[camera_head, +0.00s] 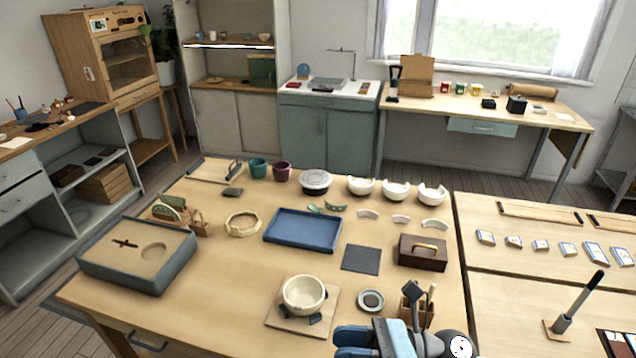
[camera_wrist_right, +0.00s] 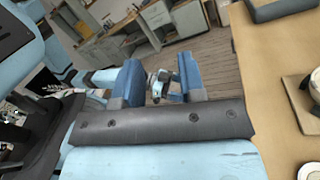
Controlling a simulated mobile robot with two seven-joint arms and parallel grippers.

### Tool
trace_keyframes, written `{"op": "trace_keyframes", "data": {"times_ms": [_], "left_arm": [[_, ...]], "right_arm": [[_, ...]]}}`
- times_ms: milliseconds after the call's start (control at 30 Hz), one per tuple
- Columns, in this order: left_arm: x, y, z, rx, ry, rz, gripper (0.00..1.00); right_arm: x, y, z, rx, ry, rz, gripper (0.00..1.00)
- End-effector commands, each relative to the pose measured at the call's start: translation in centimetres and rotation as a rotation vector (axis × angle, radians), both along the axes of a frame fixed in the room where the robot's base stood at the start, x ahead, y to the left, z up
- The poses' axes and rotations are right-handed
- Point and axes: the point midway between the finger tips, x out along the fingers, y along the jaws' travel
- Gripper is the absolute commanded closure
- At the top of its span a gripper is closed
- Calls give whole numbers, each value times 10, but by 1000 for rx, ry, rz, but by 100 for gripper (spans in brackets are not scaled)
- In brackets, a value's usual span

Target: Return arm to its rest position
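My right gripper (camera_head: 345,346) is at the bottom edge of the head view, over the front of the wooden table (camera_head: 200,300), its fingers pointing left. In the right wrist view its two blue fingers (camera_wrist_right: 160,75) stand apart with nothing held between them. Light-blue arm parts of mine show at the left of that view.
Near my right gripper are a cream bowl (camera_head: 303,294) on a board, a small round dish (camera_head: 371,301) and a wooden tool holder (camera_head: 416,308). A blue tray (camera_head: 302,230) and grey-rimmed box (camera_head: 137,255) stand farther off. The table's front left is bare.

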Motion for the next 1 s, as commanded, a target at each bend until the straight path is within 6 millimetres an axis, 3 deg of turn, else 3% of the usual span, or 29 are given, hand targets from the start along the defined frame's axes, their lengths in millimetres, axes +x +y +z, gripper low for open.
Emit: {"op": "trace_keyframes", "data": {"times_ms": [67,133,267,400,500,600,700,733,1000], "left_arm": [[-2,0,7,0,3,1,23],[-2,0,10,0,4,0,23],[-2,1,16,1,4,2,23],[-2,1,21,1,4,4,23],[-2,1,24,1,4,4,23],[-2,1,25,2,4,4,23],[-2,1,26,2,4,4,23],[-2,1,26,2,4,4,23],[-2,1,26,2,4,4,23]], "right_arm": [[13,-11,5,223,372,-151,63],[27,-31,-4,426,713,-277,63],[37,-80,-60,824,1354,-493,63],[7,-125,-143,1245,1944,-684,63],[-25,-141,-187,1474,2216,-773,63],[-51,-148,-214,1633,2385,-831,63],[-67,-151,-228,1721,2471,-860,63],[-69,-152,-230,-1726,-2470,860,63],[-70,-152,-230,-1723,-2463,857,63]]}}
